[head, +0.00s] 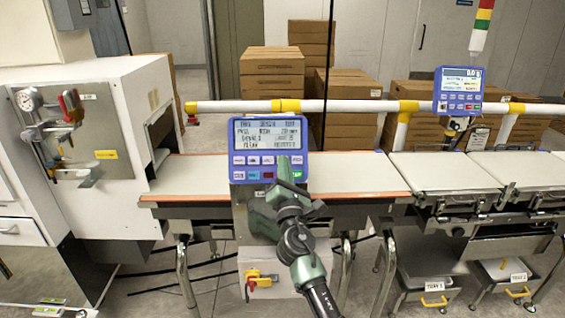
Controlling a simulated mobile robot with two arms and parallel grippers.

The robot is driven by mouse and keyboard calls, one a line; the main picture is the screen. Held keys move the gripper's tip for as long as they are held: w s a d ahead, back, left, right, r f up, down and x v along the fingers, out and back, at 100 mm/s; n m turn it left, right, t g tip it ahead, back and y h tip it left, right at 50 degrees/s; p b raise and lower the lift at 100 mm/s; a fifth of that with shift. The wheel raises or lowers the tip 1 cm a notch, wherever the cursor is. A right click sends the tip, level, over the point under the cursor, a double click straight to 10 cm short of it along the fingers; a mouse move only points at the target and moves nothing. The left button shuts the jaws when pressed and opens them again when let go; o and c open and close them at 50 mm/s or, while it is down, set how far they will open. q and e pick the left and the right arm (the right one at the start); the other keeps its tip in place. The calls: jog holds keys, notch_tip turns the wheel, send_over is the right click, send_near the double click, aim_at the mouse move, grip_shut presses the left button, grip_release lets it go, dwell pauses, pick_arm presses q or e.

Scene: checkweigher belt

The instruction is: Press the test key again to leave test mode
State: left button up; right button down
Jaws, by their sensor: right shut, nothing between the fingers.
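A blue control panel (237,145) with a lit text display (268,133) stands in the middle, above the belt. Two rows of small keys sit under its display, with a red and a green key in the lower row. My right gripper (284,168) is shut and empty, with its tip in front of the lower right part of the keypad. It hides some keys there. I cannot tell whether the tip touches a key or which key is the test key. The display text is too small to read surely. My left gripper is not in view.
A second blue panel (460,92) reading about 0.0 g stands at the right under a light tower (482,25). A white and yellow rail (345,106) runs behind the belts. A white cabinet (110,100) stands left. Cardboard boxes (272,75) stand behind. Two trays (427,278) sit low right.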

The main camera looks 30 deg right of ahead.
jog(key=w+d+f+b, duration=0.3)
jog(key=w+b, duration=0.3)
jog(key=shift+d+f, duration=0.35)
jog(key=shift+f, duration=0.05)
dwell(1.8)
jog(key=shift+w+d+f+b, duration=0.15)
jog(key=shift+w+d+b, duration=0.1)
jog(key=shift+w+b, duration=0.1)
jog(key=shift+w+d+f+b, duration=0.2)
jog(key=shift+w+b, duration=0.1)
jog(key=shift+b, duration=0.2)
dwell(0.5)
jog(key=shift+a, duration=0.1)
jog(key=shift+s+a+r+p, duration=0.4)
jog(key=shift+s+p, duration=0.25)
jog(key=shift+p, duration=0.15)
